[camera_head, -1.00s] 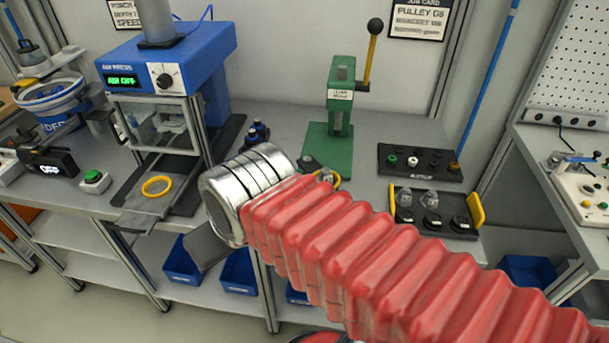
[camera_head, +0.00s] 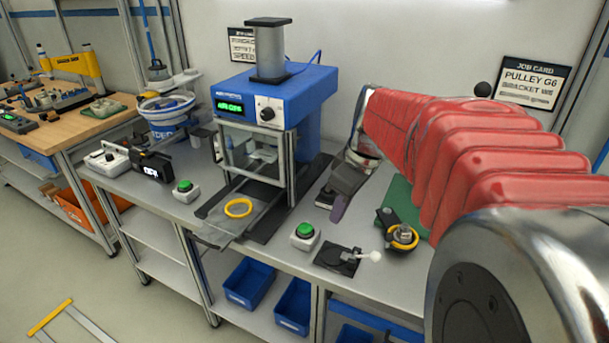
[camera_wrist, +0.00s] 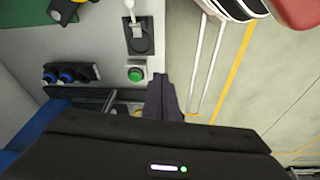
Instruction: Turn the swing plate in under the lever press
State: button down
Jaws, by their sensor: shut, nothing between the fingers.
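The swing plate (camera_head: 386,217) is dark, with a yellow ring (camera_head: 403,246) and a metal piece on it. It sticks out in front of the lever press's green base (camera_head: 397,196). Part of it shows at the top left of the wrist view (camera_wrist: 62,12). My red arm hides most of the press; the black lever knob (camera_head: 482,89) shows above it. My gripper (camera_head: 338,208) is left of the swing plate, apart from it, above the bench. In the wrist view its dark fingers (camera_wrist: 163,98) are together and empty.
The blue air press (camera_head: 270,95) stands left of my gripper, with a yellow ring (camera_head: 238,208) on its slide. A green button box (camera_head: 305,235) and a black toggle with a white knob (camera_head: 338,260) sit along the bench front, left of the swing plate.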

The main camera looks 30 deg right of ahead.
jog(key=w+d+f+n+y, duration=0.1)
jog(key=d+f+n, duration=0.1)
jog(key=d, duration=0.6)
jog(key=w+d+f+n+y, duration=0.1)
jog(key=w+d+f+n, duration=0.1)
jog(key=d, duration=0.7)
jog(key=shift+f, duration=0.6)
jog(key=shift+f, duration=0.15)
jog(key=x, duration=1)
jog(key=shift+s+d+f, duration=0.15)
jog(key=shift+s+d, duration=0.5)
jog(key=shift+d, duration=0.1)
jog(key=shift+s+d+f, duration=0.1)
jog(key=shift+s+d, duration=0.6)
jog(key=shift+d, duration=0.1)
